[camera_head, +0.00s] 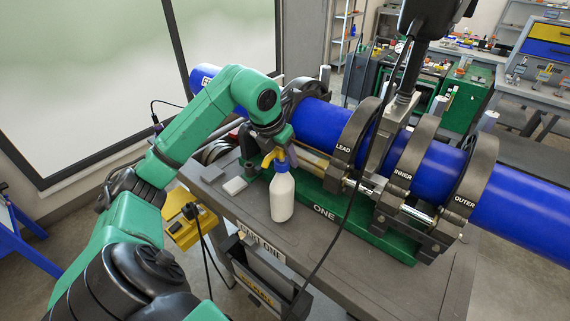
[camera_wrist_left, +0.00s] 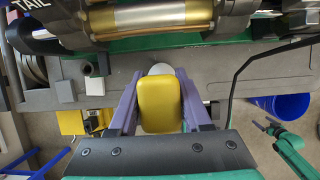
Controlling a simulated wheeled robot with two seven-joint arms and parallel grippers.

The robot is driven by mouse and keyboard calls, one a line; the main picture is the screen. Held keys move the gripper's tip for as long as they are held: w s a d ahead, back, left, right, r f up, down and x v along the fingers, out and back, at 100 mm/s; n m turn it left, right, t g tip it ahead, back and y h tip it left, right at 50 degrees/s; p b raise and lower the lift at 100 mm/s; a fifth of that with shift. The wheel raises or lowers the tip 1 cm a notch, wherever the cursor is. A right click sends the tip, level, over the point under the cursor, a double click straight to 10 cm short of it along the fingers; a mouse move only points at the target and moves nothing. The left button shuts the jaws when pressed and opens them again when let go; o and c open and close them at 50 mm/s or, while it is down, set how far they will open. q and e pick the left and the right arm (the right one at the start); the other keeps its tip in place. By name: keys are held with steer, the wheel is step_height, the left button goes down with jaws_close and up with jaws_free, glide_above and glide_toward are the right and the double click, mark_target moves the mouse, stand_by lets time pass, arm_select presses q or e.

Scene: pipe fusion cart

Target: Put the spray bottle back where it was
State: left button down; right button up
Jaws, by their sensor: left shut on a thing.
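The spray bottle (camera_head: 282,198) has a white body, a blue collar and a yellow trigger head. My left gripper (camera_head: 275,157) is shut on it near the head, and the bottle hangs upright below. Its base is at or just over the grey cart top (camera_head: 240,208); I cannot tell whether it touches. In the left wrist view the yellow head (camera_wrist_left: 160,104) sits between the purple fingers of my left gripper (camera_wrist_left: 160,76), with the white body mostly hidden behind it. A green arm with a small dark end, seemingly my right gripper (camera_wrist_left: 268,127), shows at the right of that view.
A blue pipe (camera_head: 435,170) runs through dark clamp rings on a green base (camera_head: 338,208) just behind the bottle. A small light grey block (camera_head: 235,186) lies left of the bottle. A black cable hangs right of it.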

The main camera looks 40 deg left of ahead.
arm_select(q)
step_height(320, 180, down, 2)
steer(key=shift+f, duration=0.25)
steer(key=shift+c, duration=1.7)
jaws_free()
steer(key=shift+r, duration=0.2)
steer(key=v, duration=1.2)
steer(key=shift+b, duration=0.35)
steer(key=shift+d+f, duration=0.1)
